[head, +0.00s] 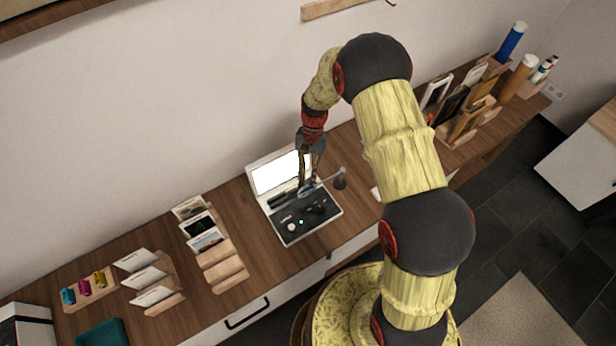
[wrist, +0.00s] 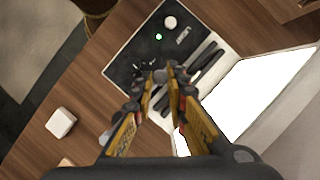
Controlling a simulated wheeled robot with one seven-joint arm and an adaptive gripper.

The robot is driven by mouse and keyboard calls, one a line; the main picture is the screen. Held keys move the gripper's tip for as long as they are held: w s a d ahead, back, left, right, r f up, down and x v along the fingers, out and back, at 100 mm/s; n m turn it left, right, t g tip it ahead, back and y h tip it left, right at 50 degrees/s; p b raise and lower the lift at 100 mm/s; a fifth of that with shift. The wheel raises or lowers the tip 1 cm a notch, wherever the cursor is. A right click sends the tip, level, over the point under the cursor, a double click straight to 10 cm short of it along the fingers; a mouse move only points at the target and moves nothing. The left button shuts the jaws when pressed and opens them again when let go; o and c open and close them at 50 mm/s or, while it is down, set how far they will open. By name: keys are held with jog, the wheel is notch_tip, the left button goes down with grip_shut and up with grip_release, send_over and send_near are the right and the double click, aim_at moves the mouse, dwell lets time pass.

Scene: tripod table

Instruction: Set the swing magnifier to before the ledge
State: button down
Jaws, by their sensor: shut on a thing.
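The swing magnifier has a grey post (head: 340,179) at the right edge of the open case, with a thin arm reaching left to a small round lens (head: 307,190). My gripper (head: 304,182) comes down from above at the lens, over the front of the case's screen. In the wrist view my gripper (wrist: 160,75) has its two yellow fingers close together, shut on the magnifier, most of which they hide. The open case (head: 290,236) has a bright white lid panel and a dark tray with small tools. I cannot tell which ledge the task means.
Stepped wooden holders with cards (head: 222,270) stand left of the case. Wooden racks with frames (head: 465,120) and tubes (head: 512,40) stand to the right. A white block (wrist: 61,122) lies near the case. Bare wooden tabletop (head: 262,262) shows between the holders and the case.

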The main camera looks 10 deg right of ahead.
jog(key=shift+w, duration=0.1)
jog(key=c, duration=1.7)
grip_release()
jog(key=shift+a, duration=0.1)
jog(key=shift+c, duration=0.2)
jog(key=shift+r, duration=0.1)
jog(key=v, duration=1.2)
